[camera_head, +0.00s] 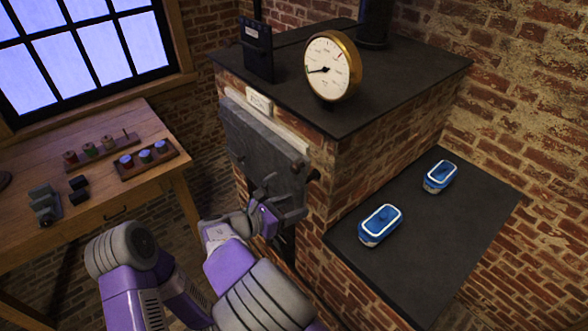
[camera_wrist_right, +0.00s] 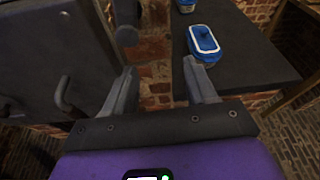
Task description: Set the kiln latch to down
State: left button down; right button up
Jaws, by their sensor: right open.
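The brick kiln has a dark grey door (camera_head: 262,145) on its front face. A dark knob-ended piece (camera_head: 314,175), apparently the latch, shows at the door's right edge. In the right wrist view its rounded end (camera_wrist_right: 127,36) hangs ahead of the fingers, nearer the left finger; its upper part is out of frame. My right gripper (camera_head: 284,200) is in front of the door's lower right. Its fingers (camera_wrist_right: 160,70) are spread with nothing between them, apart from the latch as far as I can see. My left gripper is not in view.
A curved door handle (camera_wrist_right: 62,95) is left of the fingers. A dark side ledge (camera_head: 440,240) carries two blue white-rimmed boxes (camera_head: 380,224) (camera_head: 440,177). A brass gauge (camera_head: 333,66) stands on the kiln top. A wooden table (camera_head: 100,225) with small jars is at left.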

aim_at(292, 172)
jog(key=s+a+r+t+h, duration=0.25)
jog(key=a+r, duration=0.25)
jog(key=r, duration=0.5)
jog(key=shift+n, duration=0.3)
jog(key=x, duration=0.7)
jog(key=shift+w+d+r+b, duration=0.15)
jog(key=shift+w+r+b, duration=0.2)
jog(key=shift+w, duration=0.15)
jog(key=shift+c, duration=0.3)
grip_shut()
